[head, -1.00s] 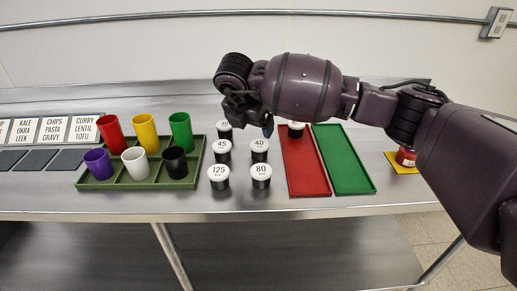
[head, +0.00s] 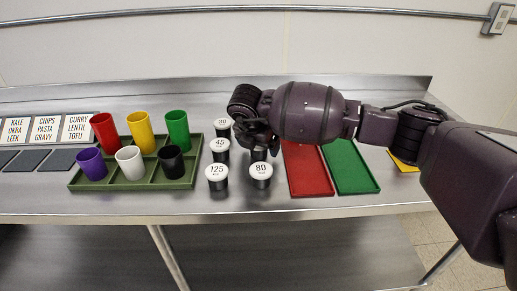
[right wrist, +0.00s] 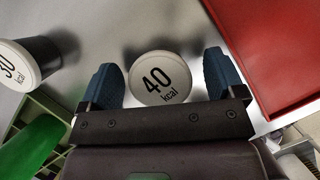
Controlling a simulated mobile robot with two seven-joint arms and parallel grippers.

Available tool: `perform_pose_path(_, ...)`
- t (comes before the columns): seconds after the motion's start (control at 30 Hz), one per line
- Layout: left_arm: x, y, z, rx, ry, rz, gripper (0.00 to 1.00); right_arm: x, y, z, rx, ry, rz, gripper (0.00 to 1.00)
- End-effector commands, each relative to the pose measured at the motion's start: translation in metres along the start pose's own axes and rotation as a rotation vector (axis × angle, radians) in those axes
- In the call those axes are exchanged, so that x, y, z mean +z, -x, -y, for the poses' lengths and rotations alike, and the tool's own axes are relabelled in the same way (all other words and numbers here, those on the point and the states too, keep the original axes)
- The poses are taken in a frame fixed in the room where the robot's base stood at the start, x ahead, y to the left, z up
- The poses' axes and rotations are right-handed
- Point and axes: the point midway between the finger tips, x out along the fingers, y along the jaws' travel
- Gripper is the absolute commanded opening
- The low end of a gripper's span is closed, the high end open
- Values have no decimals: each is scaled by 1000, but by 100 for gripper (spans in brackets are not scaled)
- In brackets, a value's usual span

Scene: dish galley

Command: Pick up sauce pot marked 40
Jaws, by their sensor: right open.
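The sauce pot marked 40 (right wrist: 157,78) is a dark pot with a white lid, seen from above in the right wrist view. It lies between my two blue fingertips, with a gap on both sides. In the head view only a dark part of this pot (head: 259,154) shows under my right gripper (head: 258,142), which hides its lid. My right gripper (right wrist: 164,80) is open and points down over the pot. My left gripper is not in view.
Pots marked 30 (head: 222,125), 45 (head: 219,147), 125 (head: 217,174) and 80 (head: 261,174) stand close by. A red tray (head: 308,172) and a green tray (head: 352,170) lie to the right. An olive rack (head: 135,184) with coloured cups stands to the left.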

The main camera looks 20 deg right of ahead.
Motion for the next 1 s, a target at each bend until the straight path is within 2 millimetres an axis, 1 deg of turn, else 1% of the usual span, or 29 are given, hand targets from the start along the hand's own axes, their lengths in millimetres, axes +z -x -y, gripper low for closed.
perform_pose_path(0.07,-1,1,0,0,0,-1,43,1,1,0,1,0,1,87)
perform_pose_path(0.4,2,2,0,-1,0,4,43,0,1,0,1,0,0,35)
perform_pose_path(0.63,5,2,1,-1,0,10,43,1,2,0,1,0,1,34)
perform_pose_path(0.77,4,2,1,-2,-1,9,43,4,9,0,3,-1,2,34)
perform_pose_path(0.87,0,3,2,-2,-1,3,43,9,22,-1,6,-1,3,34)
perform_pose_path(1.0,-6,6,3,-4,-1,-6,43,21,51,-1,8,-1,6,34)
